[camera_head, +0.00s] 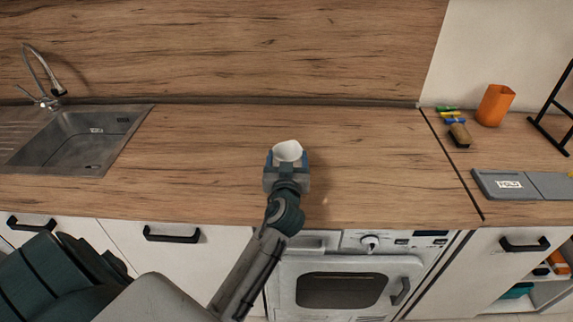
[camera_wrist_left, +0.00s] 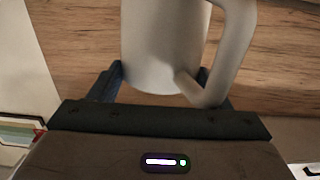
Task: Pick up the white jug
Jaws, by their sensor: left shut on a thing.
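The white jug (camera_head: 287,151) is in the middle of the head view, over the wooden worktop. My left gripper (camera_head: 286,160) is shut on it, with one finger on each side. In the left wrist view the jug (camera_wrist_left: 165,45) fills the upper middle, its handle to the right, and its top is cut off by the frame. The fingers of my left gripper (camera_wrist_left: 160,80) press against its lower sides. I cannot tell for sure whether the jug's base touches the worktop. My right gripper is not in view.
A sink (camera_head: 75,140) with a tap lies at the left. An orange cup (camera_head: 495,105), a brush (camera_head: 460,134) and a grey case (camera_head: 522,185) are on the right worktop. An oven (camera_head: 345,285) is below. The worktop around the jug is clear.

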